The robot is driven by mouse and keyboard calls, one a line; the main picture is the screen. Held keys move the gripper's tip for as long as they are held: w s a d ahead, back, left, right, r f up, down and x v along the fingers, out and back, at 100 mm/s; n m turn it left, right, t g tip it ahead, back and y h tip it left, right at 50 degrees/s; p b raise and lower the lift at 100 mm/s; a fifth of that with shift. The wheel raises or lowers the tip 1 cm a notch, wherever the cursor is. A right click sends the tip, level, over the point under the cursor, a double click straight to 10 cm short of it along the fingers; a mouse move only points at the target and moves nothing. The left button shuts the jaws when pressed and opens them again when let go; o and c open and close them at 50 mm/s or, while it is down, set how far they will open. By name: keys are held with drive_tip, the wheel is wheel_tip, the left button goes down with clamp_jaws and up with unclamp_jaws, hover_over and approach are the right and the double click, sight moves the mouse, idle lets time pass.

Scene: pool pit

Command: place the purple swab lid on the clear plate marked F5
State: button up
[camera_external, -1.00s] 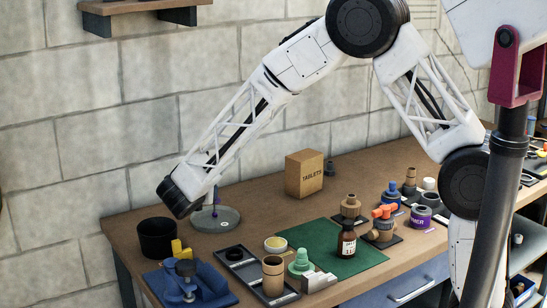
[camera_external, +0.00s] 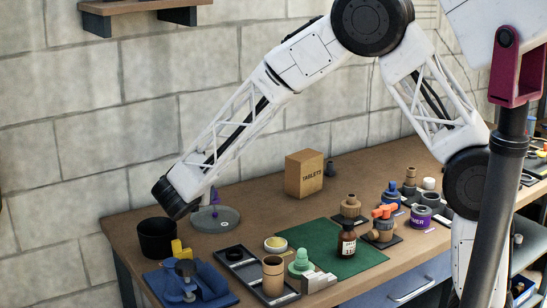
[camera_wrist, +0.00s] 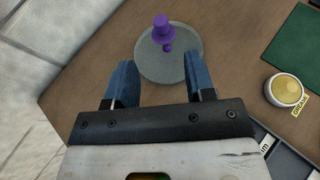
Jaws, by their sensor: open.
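The purple swab lid (camera_wrist: 162,30) is on the round, greyish clear plate (camera_wrist: 170,66), towards its far edge in the wrist view. A small darker purple knob shows at its near end. In the external view the lid (camera_external: 214,195) stands up over the plate (camera_external: 230,219), partly behind my arm. My gripper (camera_wrist: 159,62) is open, its two blue fingers apart with nothing between them. The fingers point towards the plate, and the lid is beyond their tips, clear of both. The F5 mark is not legible.
A black pot (camera_external: 157,238) stands left of the plate. A blue fixture (camera_external: 205,288), a black tray (camera_external: 253,277) and a yellow-topped jar (camera_external: 275,244) are in front.

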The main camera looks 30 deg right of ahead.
drive_tip(key=shift+d, duration=0.1)
drive_tip(key=s+d+r+m+g+y, duration=0.1)
drive_tip(key=s+d+r+m+g, duration=0.1)
drive_tip(key=s+d+r+m, duration=0.35)
drive_tip(key=s+d+r+m+g, duration=0.2)
drive_tip(key=s+d+m, duration=0.1)
drive_tip(key=s+d, duration=0.45)
drive_tip(key=s+d+r+m+g+y, duration=0.1)
drive_tip(key=s+d+r+m+g, duration=0.3)
drive_tip(key=d, duration=0.4)
drive_tip(key=s+d+m+y, duration=0.3)
drive_tip(key=s+m, duration=0.4)
drive_tip(key=s, duration=0.6)
drive_tip(key=s+d+r+m+t+y, duration=0.1)
drive_tip(key=s+d+m+y, duration=0.2)
drive_tip(key=s+m, duration=0.4)
drive_tip(key=s+y, duration=0.1)
drive_tip(key=s, duration=0.6)
drive_tip(key=shift+r+m+y, duration=0.2)
drive_tip(key=shift+m+y, duration=0.1)
drive_tip(key=shift+m, duration=0.05)
